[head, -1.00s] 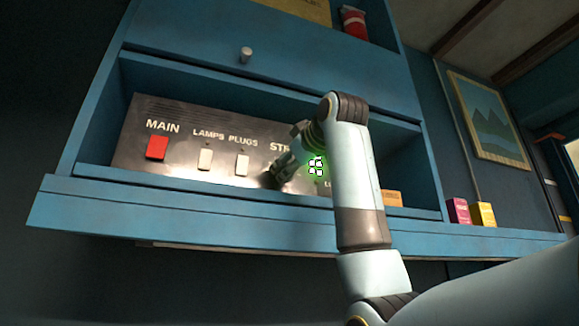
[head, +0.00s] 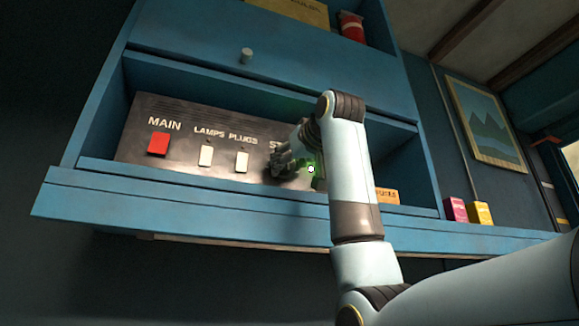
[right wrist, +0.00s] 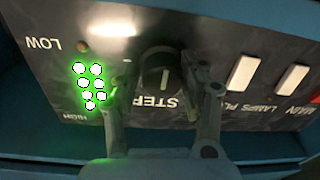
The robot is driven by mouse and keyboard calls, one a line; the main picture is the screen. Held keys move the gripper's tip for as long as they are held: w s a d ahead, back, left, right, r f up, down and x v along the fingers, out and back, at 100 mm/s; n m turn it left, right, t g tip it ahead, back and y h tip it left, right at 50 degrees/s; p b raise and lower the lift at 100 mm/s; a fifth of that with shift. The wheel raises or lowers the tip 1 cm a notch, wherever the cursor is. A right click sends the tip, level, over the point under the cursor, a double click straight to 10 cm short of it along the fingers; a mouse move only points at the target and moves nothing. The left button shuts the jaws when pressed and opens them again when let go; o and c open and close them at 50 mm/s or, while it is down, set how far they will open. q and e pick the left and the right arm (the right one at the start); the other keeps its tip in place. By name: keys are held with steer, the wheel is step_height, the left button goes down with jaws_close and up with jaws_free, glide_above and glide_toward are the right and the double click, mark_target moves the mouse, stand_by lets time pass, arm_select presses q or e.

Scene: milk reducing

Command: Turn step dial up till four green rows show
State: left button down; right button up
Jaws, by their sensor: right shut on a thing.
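The step dial (right wrist: 158,72) is a dark round knob with a pale line, above the word STEP, which appears upside down in the right wrist view. My right gripper (right wrist: 168,80) has one finger on each side of the dial and is shut on it. In the head view my right gripper (head: 288,160) covers the dial. Green lamps (right wrist: 88,84) glow in several rows between LOW and HIGH. A finger is close beside the lamps and may hide part of the HIGH-end row. A brown unlit lamp (right wrist: 82,45) sits by LOW. My left gripper is not in view.
The black panel (head: 185,118) stands in a blue shelf (head: 230,215), with a red MAIN switch (head: 158,144) and white LAMPS (head: 206,155) and PLUGS (head: 241,161) switches left of my gripper. An orange box (head: 387,196) is to its right. Two small boxes stand outside the shelf.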

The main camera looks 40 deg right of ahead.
stand_by(0.5)
steer(key=o, duration=0.9)
steer(key=shift+c, duration=0.2)
steer(key=shift+o, duration=1.2)
steer(key=shift+w+a, duration=0.15)
steer(key=shift+a, duration=0.05)
steer(key=shift+d, duration=0.1)
steer(key=shift+s, duration=0.3)
steer(key=s+a, duration=0.2)
steer(key=s, duration=0.9)
steer(key=shift+a+f, duration=0.2)
steer(key=shift+s, duration=0.1)
